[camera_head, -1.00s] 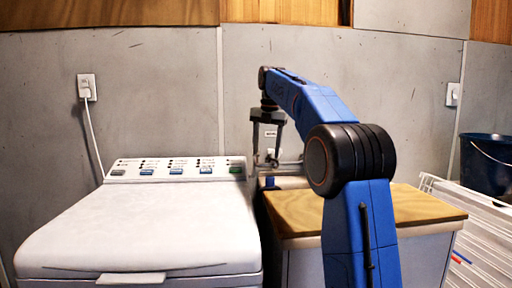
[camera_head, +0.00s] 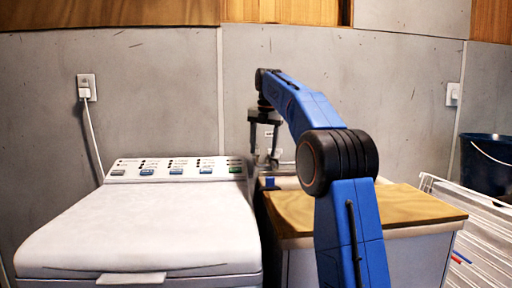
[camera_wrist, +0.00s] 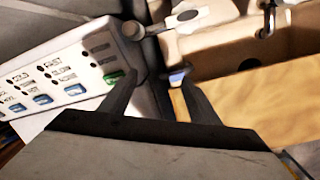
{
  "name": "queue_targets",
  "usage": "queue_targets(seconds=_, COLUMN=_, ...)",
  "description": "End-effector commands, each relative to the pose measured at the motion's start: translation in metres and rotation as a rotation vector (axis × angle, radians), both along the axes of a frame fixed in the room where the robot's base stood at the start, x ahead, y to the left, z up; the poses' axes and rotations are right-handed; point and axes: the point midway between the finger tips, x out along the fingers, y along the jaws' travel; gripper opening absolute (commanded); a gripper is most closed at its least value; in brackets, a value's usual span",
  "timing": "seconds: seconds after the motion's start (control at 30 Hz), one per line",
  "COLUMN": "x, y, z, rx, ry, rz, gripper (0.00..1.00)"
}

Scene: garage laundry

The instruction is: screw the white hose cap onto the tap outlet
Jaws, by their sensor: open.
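My gripper (camera_head: 263,160) is open, pointing down over the gap between the white washing machine and the wood-topped cabinet. In the wrist view its two dark fingers (camera_wrist: 163,76) stand apart, with nothing seen held between them. Whether that end is the white hose cap I cannot tell. A small blue piece (camera_wrist: 179,75) shows beside the right finger; a blue piece also shows in the head view (camera_head: 269,183).
The washing machine (camera_head: 140,235) with its button panel stands left, close to my gripper. The wood-topped cabinet (camera_head: 410,207) is right, with a pale basin (camera_wrist: 215,52) behind. A grey wall (camera_head: 400,90) rises behind. A dark bucket (camera_head: 487,165) and white rack are far right.

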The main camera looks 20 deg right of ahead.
Motion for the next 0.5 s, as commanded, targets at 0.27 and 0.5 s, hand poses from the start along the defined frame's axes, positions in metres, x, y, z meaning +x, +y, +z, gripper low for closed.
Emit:
queue_targets(seconds=0.27, x=0.009, y=-0.001, z=-0.001, rx=0.000, ry=0.001, rz=0.000, gripper=0.56)
queue_targets(seconds=0.5, x=0.017, y=-0.001, z=-0.002, rx=0.001, ry=0.001, rz=0.000, gripper=0.56)
